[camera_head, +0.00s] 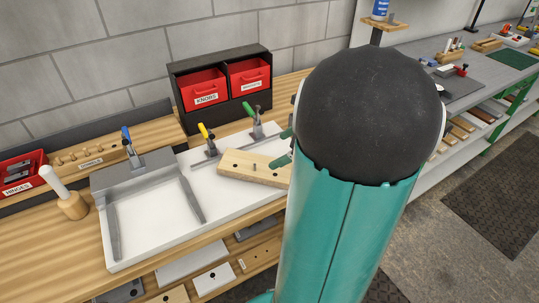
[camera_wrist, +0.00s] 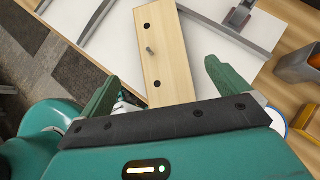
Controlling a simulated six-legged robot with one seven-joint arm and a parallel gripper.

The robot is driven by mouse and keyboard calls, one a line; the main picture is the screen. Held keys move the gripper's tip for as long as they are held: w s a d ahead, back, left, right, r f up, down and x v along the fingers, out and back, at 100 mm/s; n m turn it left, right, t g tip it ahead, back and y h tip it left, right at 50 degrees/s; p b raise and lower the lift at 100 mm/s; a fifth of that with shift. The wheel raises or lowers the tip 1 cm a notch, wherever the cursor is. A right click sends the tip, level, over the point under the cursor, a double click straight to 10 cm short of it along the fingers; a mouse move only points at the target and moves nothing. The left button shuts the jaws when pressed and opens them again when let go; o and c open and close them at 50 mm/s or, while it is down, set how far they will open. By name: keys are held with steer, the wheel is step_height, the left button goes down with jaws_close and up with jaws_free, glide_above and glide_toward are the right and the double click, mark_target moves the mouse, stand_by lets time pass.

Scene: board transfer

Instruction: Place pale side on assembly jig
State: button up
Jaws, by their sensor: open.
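The pale side is a light wooden board (camera_head: 245,168) with dark holes and a small pin, lying at an angle over the right part of the assembly jig (camera_head: 150,222). The jig has a white base, grey rails and toggle clamps with blue, yellow and green handles. My gripper (camera_head: 284,147) is at the board's right end, partly hidden by my arm. In the wrist view my gripper (camera_wrist: 166,75) is open, with the near end of the board (camera_wrist: 168,68) between its fingers and gaps on both sides. I cannot tell whether the board touches the jig.
A mallet (camera_head: 70,204) stands left of the jig. A black rack (camera_head: 220,112) with red bins, one labelled KNOBS, stands behind it. A red HINGES bin (camera_head: 20,180) is at far left. Spare panels lie on a shelf below. A grey bench (camera_head: 455,70) runs along the right.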

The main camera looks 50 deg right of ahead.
steer(key=s+a+r+n+h, duration=0.1)
steer(key=a+r+n, duration=0.1)
steer(key=a+n, duration=0.8)
steer(key=s+a+r+n+g+h, duration=0.1)
steer(key=a+r+n+h, duration=0.1)
steer(key=a+n, duration=0.8)
steer(key=s+a+r+n+g+h, duration=0.1)
steer(key=s+a+r+n, duration=0.1)
steer(key=a+n, duration=0.8)
steer(key=shift+a+r, duration=0.45)
steer(key=shift+r, duration=0.2)
steer(key=shift+s+d, duration=0.1)
